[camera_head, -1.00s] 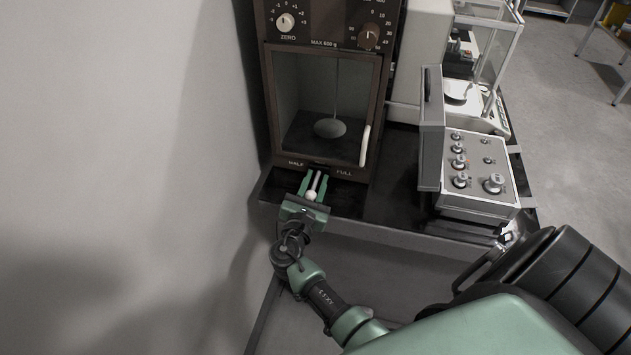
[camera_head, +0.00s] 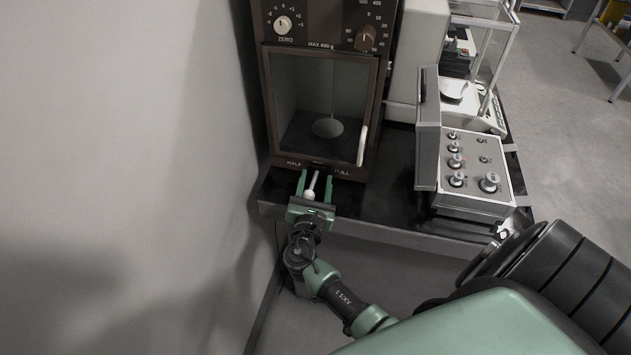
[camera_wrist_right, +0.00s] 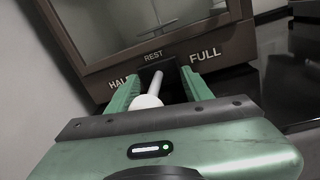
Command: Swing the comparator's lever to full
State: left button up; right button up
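The comparator (camera_head: 268,110) is a brown case with a glass-fronted chamber at the upper middle of the head view. Its lever (camera_head: 313,183) is a pale rod with a white knob, sticking out below the window between HALF and FULL. In the right wrist view the lever (camera_wrist_right: 157,82) comes out under the word REST. My right gripper (camera_head: 316,182) is open, with its green fingers on either side of the lever. The wrist view shows gaps between the rod and both fingers (camera_wrist_right: 160,90). My left gripper is not in view.
A wall (camera_head: 110,120) lies close on the left.

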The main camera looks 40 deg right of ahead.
jog(key=b+v, duration=0.1)
jog(key=v, duration=0.6)
jog(key=shift+s+a, duration=0.25)
jog(key=shift+s, duration=0.05)
jog(key=shift+a+f, duration=0.1)
